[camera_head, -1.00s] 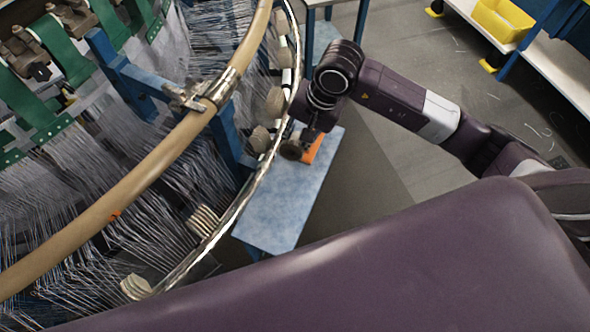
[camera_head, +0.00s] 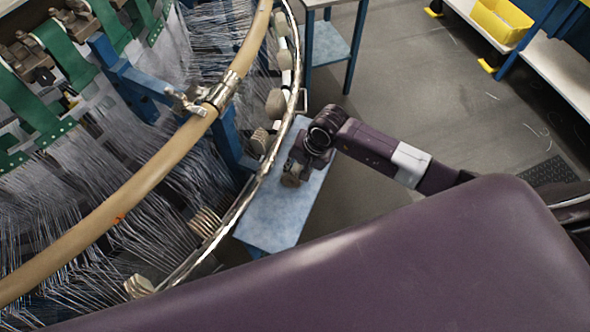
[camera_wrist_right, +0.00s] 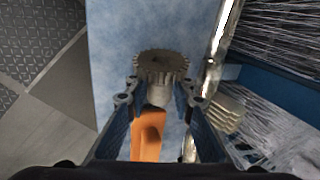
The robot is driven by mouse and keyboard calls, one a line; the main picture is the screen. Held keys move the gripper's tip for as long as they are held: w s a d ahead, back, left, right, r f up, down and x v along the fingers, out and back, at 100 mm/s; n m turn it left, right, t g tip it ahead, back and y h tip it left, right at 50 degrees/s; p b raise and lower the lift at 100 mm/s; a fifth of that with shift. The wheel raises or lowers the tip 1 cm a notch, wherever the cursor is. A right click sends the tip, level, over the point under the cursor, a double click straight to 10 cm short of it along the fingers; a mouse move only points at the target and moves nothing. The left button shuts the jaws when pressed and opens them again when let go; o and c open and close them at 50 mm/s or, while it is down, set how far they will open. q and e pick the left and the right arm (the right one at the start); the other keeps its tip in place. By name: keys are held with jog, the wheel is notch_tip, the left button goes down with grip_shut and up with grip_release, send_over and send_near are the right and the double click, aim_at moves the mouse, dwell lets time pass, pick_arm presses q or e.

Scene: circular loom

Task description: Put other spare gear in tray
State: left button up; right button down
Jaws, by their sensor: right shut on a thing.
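My right gripper (camera_head: 298,166) is over the narrow blue table (camera_head: 268,225) beside the loom. In the right wrist view, my right gripper (camera_wrist_right: 159,88) is shut on a dark metal spare gear (camera_wrist_right: 162,63), whose toothed disc sticks out past the fingertips. In the head view the gear (camera_head: 291,180) shows as a small brownish disc below the gripper. I cannot tell whether it touches the tabletop. I cannot clearly make out a tray in these frames. My left gripper is not in view.
The loom's metal ring (camera_head: 245,188) runs close along the table's left. A yellow bin (camera_head: 502,20) stands on a shelf far right. The table's near end is clear.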

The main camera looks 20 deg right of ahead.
jog(key=shift+f, duration=0.15)
jog(key=c, duration=1.7)
grip_release()
jog(key=shift+o, duration=0.2)
